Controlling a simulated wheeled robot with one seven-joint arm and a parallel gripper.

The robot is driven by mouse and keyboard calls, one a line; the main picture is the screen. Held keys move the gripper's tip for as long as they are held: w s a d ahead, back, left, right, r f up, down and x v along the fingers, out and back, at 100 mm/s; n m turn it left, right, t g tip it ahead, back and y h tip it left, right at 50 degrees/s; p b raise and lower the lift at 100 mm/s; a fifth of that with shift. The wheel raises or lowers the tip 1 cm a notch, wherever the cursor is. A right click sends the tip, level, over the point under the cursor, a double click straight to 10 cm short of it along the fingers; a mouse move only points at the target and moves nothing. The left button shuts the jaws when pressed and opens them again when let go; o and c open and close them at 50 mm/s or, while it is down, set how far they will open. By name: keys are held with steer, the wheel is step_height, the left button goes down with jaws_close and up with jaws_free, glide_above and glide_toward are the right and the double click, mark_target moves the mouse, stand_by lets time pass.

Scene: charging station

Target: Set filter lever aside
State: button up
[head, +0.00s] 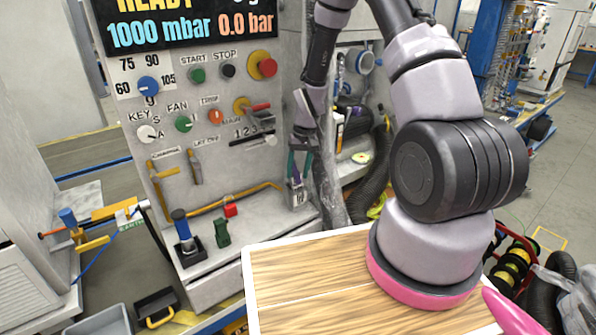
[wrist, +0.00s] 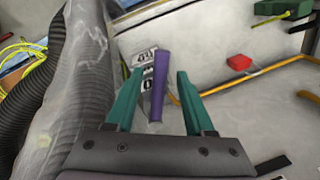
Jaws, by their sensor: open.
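A purple bar (wrist: 160,80), which looks like the filter lever, stands in front of the pale panel in the wrist view. A white label with dark marks (wrist: 146,72) is partly hidden behind it. My gripper (wrist: 159,73) is open, with one teal finger on each side of the bar and a visible gap to both. In the head view my gripper (head: 298,178) points down at the right end of the console's ledge, and its fingers hide most of the lever there.
A yellow pipe (head: 250,193) and a red block (head: 230,210) are left of my gripper. A green block (head: 222,232) and a blue-handled part (head: 184,226) stand on the ledge. A wrapped hose (wrist: 80,80) runs close beside my gripper. The wooden top (head: 300,275) is bare in front.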

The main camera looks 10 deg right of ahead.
jaws_close()
stand_by(1.4)
